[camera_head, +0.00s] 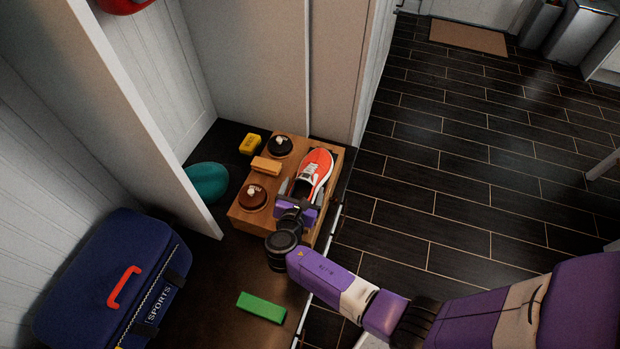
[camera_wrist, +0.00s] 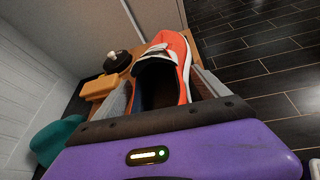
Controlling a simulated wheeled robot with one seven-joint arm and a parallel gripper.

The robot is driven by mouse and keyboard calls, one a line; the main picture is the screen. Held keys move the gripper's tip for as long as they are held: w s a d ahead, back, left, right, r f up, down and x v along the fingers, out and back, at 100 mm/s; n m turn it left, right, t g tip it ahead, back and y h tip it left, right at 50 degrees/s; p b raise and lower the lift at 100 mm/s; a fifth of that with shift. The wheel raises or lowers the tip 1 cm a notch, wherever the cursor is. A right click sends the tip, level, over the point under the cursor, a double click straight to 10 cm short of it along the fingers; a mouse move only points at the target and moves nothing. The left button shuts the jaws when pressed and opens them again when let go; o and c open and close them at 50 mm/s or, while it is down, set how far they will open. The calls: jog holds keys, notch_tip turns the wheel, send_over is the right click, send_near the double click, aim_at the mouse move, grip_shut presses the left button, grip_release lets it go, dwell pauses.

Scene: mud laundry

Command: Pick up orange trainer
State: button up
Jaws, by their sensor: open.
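The orange trainer (camera_head: 315,170) lies on a wooden box (camera_head: 244,216) on the dark bench, its toe pointing away from my arm. My gripper (camera_head: 298,190) is at the heel end of the trainer, with its jaws open. In the wrist view the trainer (camera_wrist: 178,52) sits between the two grey fingers of my gripper (camera_wrist: 162,95), one on each side of its heel opening. I cannot tell whether the fingers touch it. The gripper's body hides the back of the heel.
On the box are a black-lidded tin (camera_head: 280,146), a brown tin (camera_head: 253,196) and an orange-tan block (camera_head: 266,165). A yellow block (camera_head: 250,144), teal item (camera_head: 206,182), green block (camera_head: 261,306) and navy sports bag (camera_head: 110,285) are nearby. A partition (camera_head: 150,120) stands left.

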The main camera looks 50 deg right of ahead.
jog(key=c, duration=1.6)
jog(key=shift+c, duration=0.9)
jog(key=shift+r, duration=0.1)
